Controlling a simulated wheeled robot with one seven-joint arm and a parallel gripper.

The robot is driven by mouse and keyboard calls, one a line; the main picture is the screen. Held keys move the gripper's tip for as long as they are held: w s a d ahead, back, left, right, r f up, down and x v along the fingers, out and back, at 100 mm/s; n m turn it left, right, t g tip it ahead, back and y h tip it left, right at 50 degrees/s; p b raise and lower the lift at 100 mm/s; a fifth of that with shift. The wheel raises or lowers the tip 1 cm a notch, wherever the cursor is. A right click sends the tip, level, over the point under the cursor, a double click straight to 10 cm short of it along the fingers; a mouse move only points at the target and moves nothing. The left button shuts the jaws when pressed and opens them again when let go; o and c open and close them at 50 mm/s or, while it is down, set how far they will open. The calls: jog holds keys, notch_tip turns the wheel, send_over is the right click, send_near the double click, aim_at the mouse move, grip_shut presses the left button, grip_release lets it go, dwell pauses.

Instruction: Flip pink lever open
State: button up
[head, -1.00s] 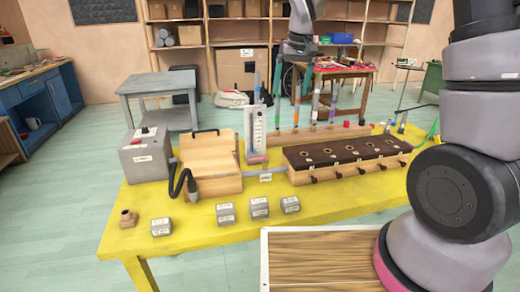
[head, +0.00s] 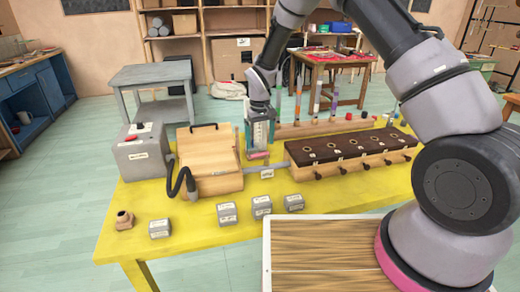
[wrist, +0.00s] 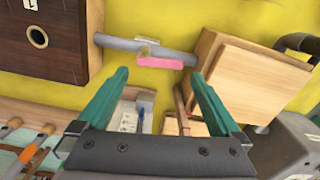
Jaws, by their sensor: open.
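The pink lever (wrist: 160,62) lies alongside the grey pipe (wrist: 118,42) in the wrist view, roughly parallel to it. In the head view the pink lever (head: 258,155) shows just below my gripper (head: 259,138). My gripper has two teal fingers, spread apart with nothing between them. In the wrist view my gripper (wrist: 160,76) points toward the lever, with one fingertip to each side of it. I cannot tell how high the fingertips are above it.
A wooden box (head: 212,160) stands left of the gripper, and a dark-topped wooden box (head: 350,148) stands to the right. A white gauge panel (wrist: 130,115) is close below the fingers. Several grey blocks (head: 228,213) sit along the yellow table's (head: 190,242) front.

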aim_at(260, 154)
jog(key=shift+f, duration=2)
jog(key=c, duration=1)
jog(key=shift+w+m, duration=0.2)
jog(key=shift+m, duration=0.7)
jog(key=o, duration=1)
notch_tip(260, 154, up, 11)
